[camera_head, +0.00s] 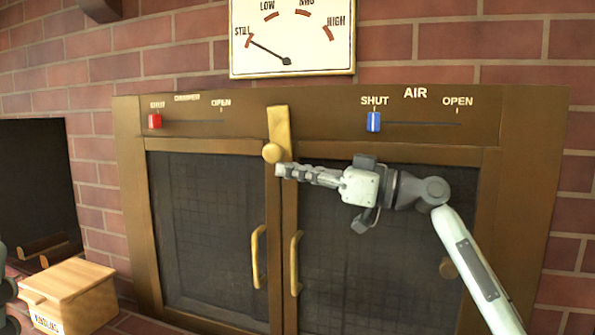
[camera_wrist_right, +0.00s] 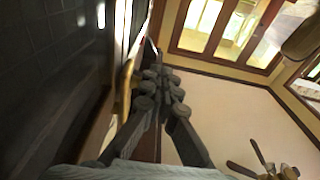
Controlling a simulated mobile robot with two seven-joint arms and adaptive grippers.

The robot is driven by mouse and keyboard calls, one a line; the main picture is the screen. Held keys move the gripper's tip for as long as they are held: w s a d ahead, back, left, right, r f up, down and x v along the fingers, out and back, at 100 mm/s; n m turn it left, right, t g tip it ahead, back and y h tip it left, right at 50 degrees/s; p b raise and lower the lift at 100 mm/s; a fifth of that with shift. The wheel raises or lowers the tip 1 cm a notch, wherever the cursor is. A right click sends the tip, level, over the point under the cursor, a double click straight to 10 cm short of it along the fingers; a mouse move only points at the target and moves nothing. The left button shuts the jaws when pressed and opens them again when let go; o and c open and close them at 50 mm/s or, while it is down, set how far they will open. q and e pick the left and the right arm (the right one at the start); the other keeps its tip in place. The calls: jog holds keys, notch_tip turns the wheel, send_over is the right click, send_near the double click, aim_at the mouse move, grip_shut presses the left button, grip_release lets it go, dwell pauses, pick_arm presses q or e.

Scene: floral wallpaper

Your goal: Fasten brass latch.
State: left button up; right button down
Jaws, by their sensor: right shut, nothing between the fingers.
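The brass latch (camera_head: 280,125) is a narrow bar standing nearly upright at the top of the seam between two dark mesh doors. Its round knob (camera_head: 272,153) is at the lower end. My right gripper (camera_head: 281,170) is shut and empty, its fingertips just below and right of the knob; whether they touch it I cannot tell. In the right wrist view the shut fingers (camera_wrist_right: 160,75) point along the door front, beside a brass-coloured piece (camera_wrist_right: 126,90). A dark part at the left edge of the head view seems to be my left gripper (camera_head: 6,290), mostly cut off.
Two brass door handles (camera_head: 259,257) (camera_head: 295,263) stick out below. A red slider (camera_head: 154,121) and a blue slider (camera_head: 373,122) sit on the top frame, both at SHUT. A dial (camera_head: 292,40) reads STILL. A wooden box (camera_head: 70,292) stands lower left.

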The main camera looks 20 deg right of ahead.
jog(key=shift+a, duration=0.1)
dwell(0.6)
jog(key=v, duration=1.2)
